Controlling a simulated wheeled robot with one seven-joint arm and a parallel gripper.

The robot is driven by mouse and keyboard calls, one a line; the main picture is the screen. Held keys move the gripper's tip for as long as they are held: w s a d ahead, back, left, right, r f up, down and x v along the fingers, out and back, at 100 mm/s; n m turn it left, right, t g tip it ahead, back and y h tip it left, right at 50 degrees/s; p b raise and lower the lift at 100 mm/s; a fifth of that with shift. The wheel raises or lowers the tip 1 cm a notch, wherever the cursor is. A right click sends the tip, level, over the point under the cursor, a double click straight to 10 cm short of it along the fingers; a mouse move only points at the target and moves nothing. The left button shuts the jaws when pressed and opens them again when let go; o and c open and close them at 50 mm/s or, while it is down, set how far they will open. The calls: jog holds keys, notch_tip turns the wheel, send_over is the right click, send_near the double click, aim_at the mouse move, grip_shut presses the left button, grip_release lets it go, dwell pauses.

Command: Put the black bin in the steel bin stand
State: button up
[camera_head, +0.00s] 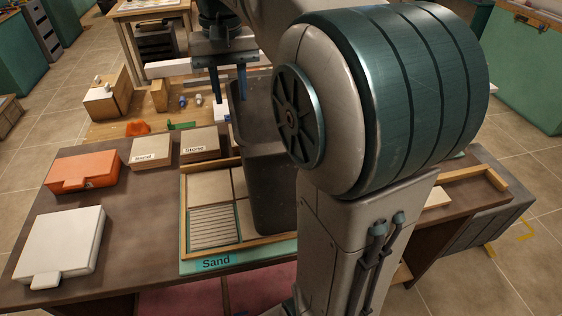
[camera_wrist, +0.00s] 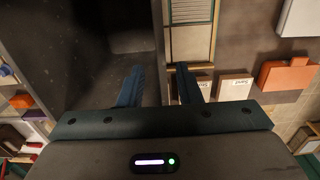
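The black bin (camera_head: 270,180), tall and open-topped, stands upright over the right part of the sand tray on the table. My arm hides its right side. In the wrist view the bin's dark inside (camera_wrist: 90,50) fills the left half. My gripper (camera_head: 230,97) points down at the bin's left rim. In the wrist view my gripper (camera_wrist: 158,80) has its fingers apart, one over the bin's inside and one outside the wall. A gap shows between the fingers, and the rim runs between them. I cannot make out the steel bin stand in either view.
The sand tray (camera_head: 183,222) has a wooden rim and a ribbed panel. Left of it lie a white case (camera_head: 62,245), an orange case (camera_head: 85,170) and labelled blocks (camera_head: 151,152). A cluttered low surface (camera_head: 120,128) lies behind. My arm covers the right-hand middle.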

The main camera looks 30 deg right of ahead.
aim_at(233, 108)
jog(key=shift+d+f+p, duration=0.1)
jog(key=shift+f+p, duration=0.2)
jog(key=shift+f, duration=2.45)
jog(key=shift+c, duration=0.3)
grip_shut()
